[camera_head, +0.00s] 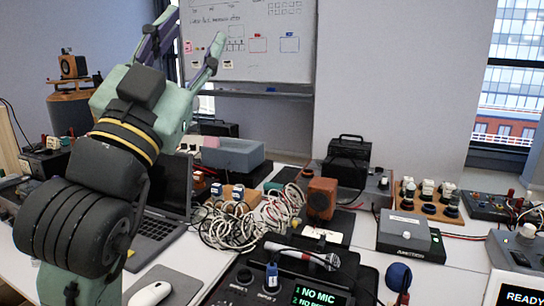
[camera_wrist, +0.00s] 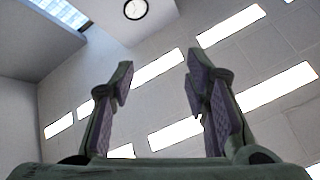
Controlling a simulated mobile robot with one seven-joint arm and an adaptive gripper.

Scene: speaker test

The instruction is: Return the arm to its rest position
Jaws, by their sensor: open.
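My arm rises on the left of the head view, with its green and black links in front of the laptop (camera_head: 165,222). My gripper (camera_head: 194,28) points up, high above the table, in front of the whiteboard. Its two green fingers with purple pads stand apart, with nothing between them. My arm hides part of the table's left side.
The white table (camera_head: 180,272) is crowded with tangled white cables (camera_head: 250,218), an orange speaker box (camera_head: 322,197), a microphone (camera_head: 302,254), a display unit (camera_head: 318,296) and a mouse (camera_head: 150,294). The whiteboard (camera_head: 265,55) hangs behind. The space around my gripper looks clear.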

